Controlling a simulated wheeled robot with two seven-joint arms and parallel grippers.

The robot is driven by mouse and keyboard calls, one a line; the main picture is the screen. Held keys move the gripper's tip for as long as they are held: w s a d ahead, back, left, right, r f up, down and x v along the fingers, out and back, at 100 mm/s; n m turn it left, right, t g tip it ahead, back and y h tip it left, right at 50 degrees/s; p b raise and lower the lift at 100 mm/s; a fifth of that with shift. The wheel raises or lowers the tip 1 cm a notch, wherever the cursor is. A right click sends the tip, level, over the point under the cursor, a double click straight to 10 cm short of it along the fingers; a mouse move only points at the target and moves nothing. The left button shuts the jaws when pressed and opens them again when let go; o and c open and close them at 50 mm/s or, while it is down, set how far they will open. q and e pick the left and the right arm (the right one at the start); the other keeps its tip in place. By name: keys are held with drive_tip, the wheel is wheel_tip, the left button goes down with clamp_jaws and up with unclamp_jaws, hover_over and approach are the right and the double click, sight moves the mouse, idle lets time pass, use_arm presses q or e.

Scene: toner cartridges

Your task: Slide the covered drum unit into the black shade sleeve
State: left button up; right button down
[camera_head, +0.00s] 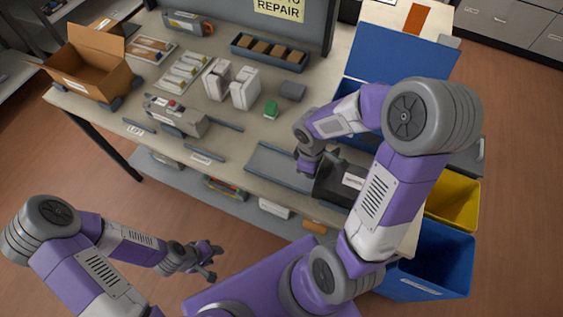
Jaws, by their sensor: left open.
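A black box-like sleeve (330,191) with a white label lies at the front right of the table, partly hidden by my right arm. My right gripper (308,172) points down between the sleeve's left end and a flat grey tray (272,167). Its fingertips are too small and dark to show whether they hold anything. I cannot make out the covered drum unit for certain; it may be hidden by my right gripper or arm. My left gripper (210,262) is open and empty, in front of the table and away from the sleeve.
A grey device with a red button (176,117), white upright boxes (232,84), a green item (271,108) and a compartment tray (269,53) stand on the table. An open cardboard box (88,68) is at left. Yellow (455,202) and blue (425,262) bins stand at right.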

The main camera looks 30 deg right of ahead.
drive_tip(key=shift+s+d, duration=0.45)
drive_tip(key=shift+s, duration=0.25)
idle(2.2)
drive_tip(key=shift+w, duration=0.1)
drive_tip(key=shift+w+a, duration=0.35)
drive_tip(key=shift+w, duration=0.05)
drive_tip(key=shift+w+a, duration=0.85)
drive_tip(key=shift+w, duration=0.3)
wheel_tip(320, 180, up, 8)
drive_tip(key=p, duration=0.7)
